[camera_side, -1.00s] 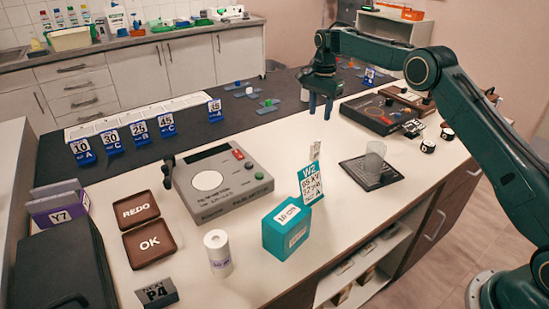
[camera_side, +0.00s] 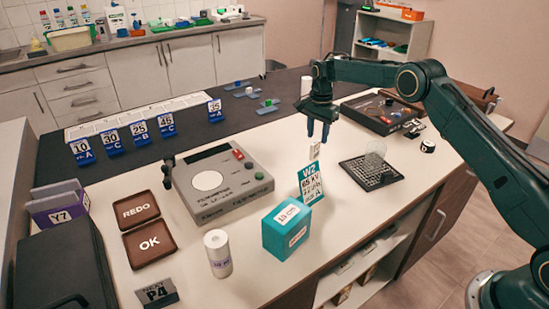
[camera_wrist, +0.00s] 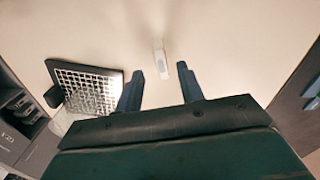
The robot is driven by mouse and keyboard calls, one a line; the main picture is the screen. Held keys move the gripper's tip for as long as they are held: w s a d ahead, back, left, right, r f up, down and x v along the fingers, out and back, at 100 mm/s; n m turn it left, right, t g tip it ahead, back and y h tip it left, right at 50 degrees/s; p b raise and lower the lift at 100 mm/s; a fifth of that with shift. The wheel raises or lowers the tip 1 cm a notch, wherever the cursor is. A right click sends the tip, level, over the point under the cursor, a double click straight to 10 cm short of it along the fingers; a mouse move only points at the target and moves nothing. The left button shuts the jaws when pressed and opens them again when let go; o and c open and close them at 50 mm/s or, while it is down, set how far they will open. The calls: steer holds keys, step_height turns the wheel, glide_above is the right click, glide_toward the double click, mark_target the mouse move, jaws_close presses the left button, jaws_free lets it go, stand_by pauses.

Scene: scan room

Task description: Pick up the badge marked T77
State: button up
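A small upright white tag (camera_side: 315,150) stands on the pale counter just behind the W2 card; its marking is too small to read, so I cannot tell whether it is the T77 badge. In the wrist view a thin pale upright piece (camera_wrist: 160,58) shows between and just beyond my fingertips. My gripper (camera_side: 318,137) points down right above the white tag in the side view. In the wrist view my gripper (camera_wrist: 161,72) has its two fingers apart, with nothing visibly held. No T77 text is legible in either view.
The teal W2 card (camera_side: 311,184) and a teal box (camera_side: 287,229) stand close in front. A black grid plate (camera_side: 357,170) with a clear cup (camera_side: 376,158) is to the right, a grey console (camera_side: 220,180) to the left. The wrist view also shows the grid plate (camera_wrist: 62,66).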

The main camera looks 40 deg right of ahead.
mark_target(316, 142)
steer(key=shift+f, duration=0.45)
steer(key=shift+w+a+f, duration=0.1)
steer(key=shift+f, duration=2.5)
jaws_close()
